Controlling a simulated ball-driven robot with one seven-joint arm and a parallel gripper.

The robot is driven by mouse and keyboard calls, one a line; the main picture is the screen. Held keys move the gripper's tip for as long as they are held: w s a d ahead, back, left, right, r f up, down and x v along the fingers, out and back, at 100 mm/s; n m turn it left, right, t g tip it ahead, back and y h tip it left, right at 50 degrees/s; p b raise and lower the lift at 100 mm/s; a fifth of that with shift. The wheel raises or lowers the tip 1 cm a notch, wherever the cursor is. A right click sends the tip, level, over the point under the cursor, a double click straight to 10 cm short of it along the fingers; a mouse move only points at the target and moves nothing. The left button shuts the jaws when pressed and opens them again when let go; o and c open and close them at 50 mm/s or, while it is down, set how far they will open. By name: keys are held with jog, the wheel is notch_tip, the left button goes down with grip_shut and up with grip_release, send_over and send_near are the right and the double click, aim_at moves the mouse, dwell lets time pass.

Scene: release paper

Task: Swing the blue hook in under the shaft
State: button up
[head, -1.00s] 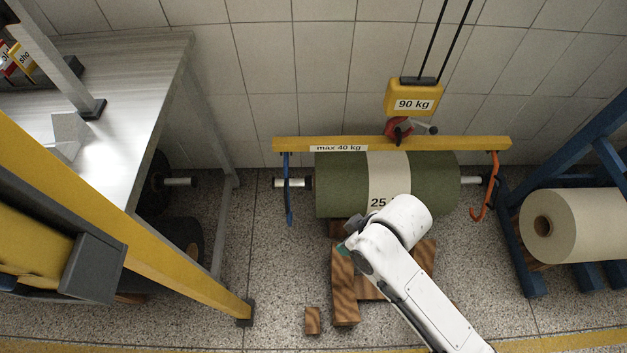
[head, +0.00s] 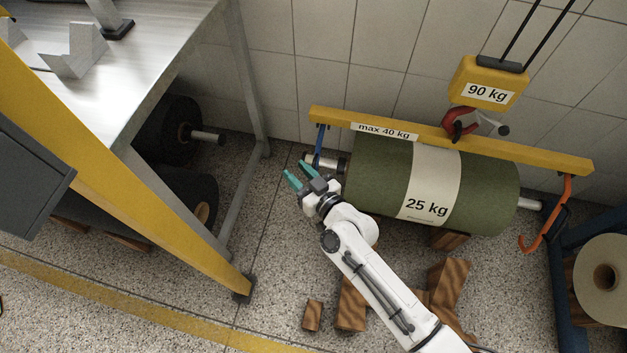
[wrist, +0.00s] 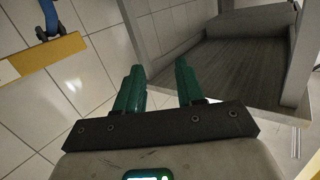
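The blue hook (head: 320,143) hangs from the left end of the yellow beam (head: 535,156). Its upper part shows; its lower end is hard to make out near the shaft and my fingers. The left shaft end (head: 337,164) sticks out of the green roll (head: 376,172) labelled 25 kg. My gripper (head: 297,171) has teal fingers, spread apart with nothing between them, just left of and below the hook. In the wrist view the fingers (wrist: 157,72) are also apart and empty. Part of the blue hook's top (wrist: 47,18) shows there at upper left, away from the fingers.
The orange hook (head: 546,225) hangs at the beam's right end. A yellow 90 kg hoist block (head: 488,85) holds the beam. Wooden blocks (head: 446,284) lie below the roll.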

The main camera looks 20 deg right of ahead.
notch_tip(320, 180, down, 15)
jog(key=s+d+m+h+b, duration=0.25)
jog(key=m+h+b, duration=0.55)
jog(key=h, duration=0.4)
jog(key=shift+m+h, duration=0.4)
jog(key=shift+m, duration=0.1)
jog(key=b+x, duration=0.1)
jog(key=x, duration=0.1)
jog(key=b+x, duration=0.2)
jog(key=x, duration=0.1)
jog(key=b+x, duration=0.1)
jog(key=x, duration=0.2)
jog(key=shift+w+a+b, duration=0.2)
jog(key=shift+w+b, duration=0.1)
jog(key=shift+b, duration=0.1)
jog(key=shift+b+x, duration=0.4)
jog(key=shift+x, duration=0.45)
jog(key=shift+r, duration=0.15)
jog(key=shift+c, duration=0.4)
grip_shut()
